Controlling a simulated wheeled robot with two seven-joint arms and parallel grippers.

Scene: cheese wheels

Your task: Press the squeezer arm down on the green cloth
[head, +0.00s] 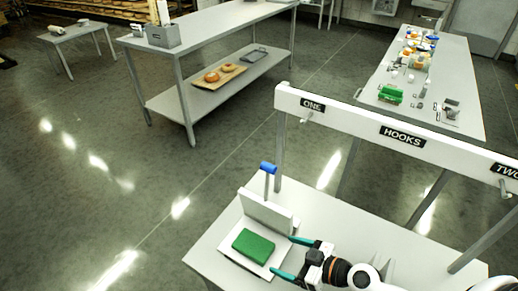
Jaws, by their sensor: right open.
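The squeezer stands on the near table (330,225), with a flat white base (234,253) and a raised white plate (266,213) behind it. Its arm stands upright at the back, with a blue handle (268,168) at the top. The folded green cloth (253,246) lies flat on the base. My right gripper (286,257) is open, its teal fingertips just right of the cloth, near the base's right edge. It looks empty; I cannot tell whether a fingertip touches the squeezer. My left gripper is not in view.
A white rail with hooks (355,124) and signs spans above the near table's back. A long table (455,75) with several small items stands at the back right. A two-level table (215,20) with cheese wheels on a board (211,77) stands at the back left. Floor between is clear.

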